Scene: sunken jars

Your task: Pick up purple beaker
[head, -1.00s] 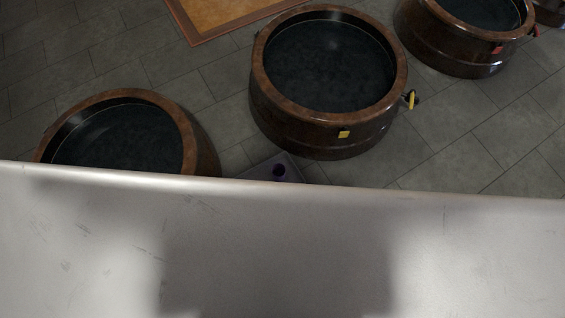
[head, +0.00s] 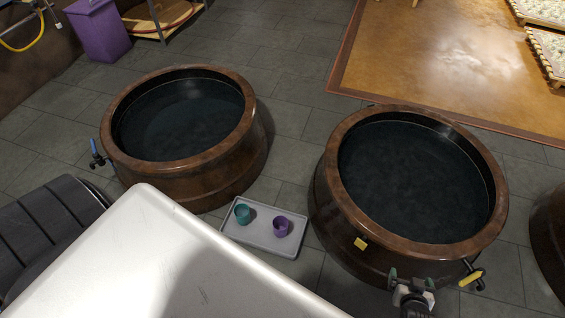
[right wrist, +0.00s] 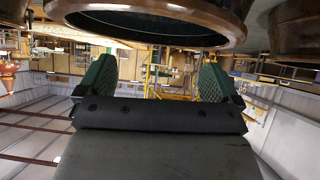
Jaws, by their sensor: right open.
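The purple beaker (head: 282,226) stands on the right part of a grey tray (head: 255,240) on the tiled floor, between two big brown jars. A teal beaker (head: 243,213) stands to its left on the same tray. My right gripper (head: 412,278) shows at the lower right in the head view, in front of the right jar and well to the right of the tray. In the right wrist view its two green-padded fingers (right wrist: 155,78) stand wide apart with nothing between them. No beaker shows in that view. My left gripper is not in view.
The left jar (head: 185,178) has a blue-handled tap (head: 95,150). The right jar (head: 322,205) has a yellow tag (head: 360,243) and a yellow-handled tap (head: 472,277). A purple bin (head: 100,32) stands at the back left. Bare floor lies behind the tray.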

